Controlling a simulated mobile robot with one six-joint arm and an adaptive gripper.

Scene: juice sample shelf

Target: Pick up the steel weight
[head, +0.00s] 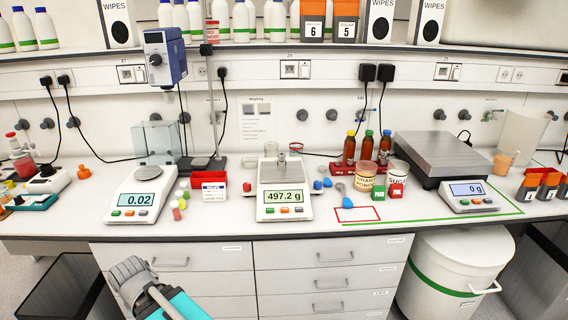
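A small shiny steel weight (282,162) appears to stand on the pan of the middle balance (285,197), whose display reads 497.2 g. My gripper (126,270) is at the lower left, in front of the drawers and below the bench top, well to the left of and nearer than the weight. Its fingers are too bunched in this view to tell whether they are open or shut. Nothing is seen held in it.
A balance reading 0.02 (136,201) stands left, with small coloured vials beside it. A red-and-white box (214,190), a stand pole (211,100), brown bottles (349,148) and tubs (365,178) surround the middle balance. A large platform scale (435,157) stands right.

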